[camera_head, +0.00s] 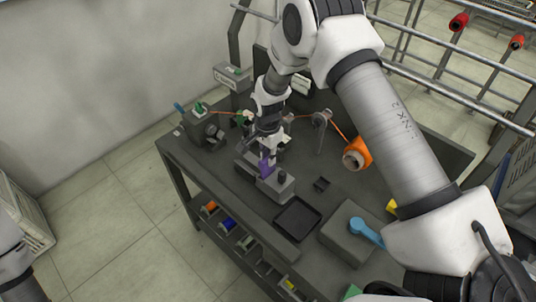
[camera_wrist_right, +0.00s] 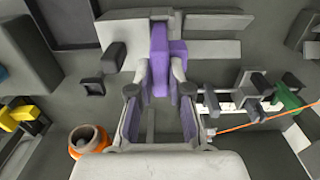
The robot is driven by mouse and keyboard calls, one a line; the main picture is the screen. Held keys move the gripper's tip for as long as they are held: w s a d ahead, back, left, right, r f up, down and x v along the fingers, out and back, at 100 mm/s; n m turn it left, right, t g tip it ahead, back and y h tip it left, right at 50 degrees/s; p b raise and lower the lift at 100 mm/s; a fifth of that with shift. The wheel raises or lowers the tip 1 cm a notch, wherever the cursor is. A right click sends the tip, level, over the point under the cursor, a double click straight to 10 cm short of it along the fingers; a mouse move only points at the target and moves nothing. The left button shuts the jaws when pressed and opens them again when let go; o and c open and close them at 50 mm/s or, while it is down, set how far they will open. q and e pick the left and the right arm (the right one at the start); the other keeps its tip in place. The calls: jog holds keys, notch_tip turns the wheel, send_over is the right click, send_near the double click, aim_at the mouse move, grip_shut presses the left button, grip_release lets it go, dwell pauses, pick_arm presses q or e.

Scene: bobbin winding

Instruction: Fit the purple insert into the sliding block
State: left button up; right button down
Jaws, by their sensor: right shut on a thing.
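The purple insert (camera_head: 265,165) is upright between the fingers of my right gripper (camera_head: 267,151). In the right wrist view the insert (camera_wrist_right: 160,62) sits between the two fingertips (camera_wrist_right: 161,72), which close on its sides. It is right beside a grey block with a dark knob (camera_head: 277,188), which seems to be the sliding block and also shows in the wrist view (camera_wrist_right: 118,34). I cannot tell whether the insert touches the block or is in a slot. Its lower end is hidden. Only part of my left arm shows at the lower left edge, without its gripper.
A black tray (camera_head: 297,219) and a small black box (camera_head: 321,184) are near the block. A blue crank (camera_head: 366,231) stands on a grey box. An orange spool (camera_head: 356,154) feeds an orange thread across the bench's back. Pale rails (camera_wrist_right: 213,27) run beside the insert.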

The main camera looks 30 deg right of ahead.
jog(key=shift+f+b, duration=0.4)
jog(key=shift+f, duration=0.45)
jog(key=shift+f, duration=0.1)
jog(key=shift+f+b, duration=0.4)
jog(key=shift+f, duration=0.2)
jog(key=c, duration=1)
grip_release()
jog(key=shift+r, duration=0.1)
notch_tip(320, 180, up, 12)
jog(key=shift+w+f, duration=0.1)
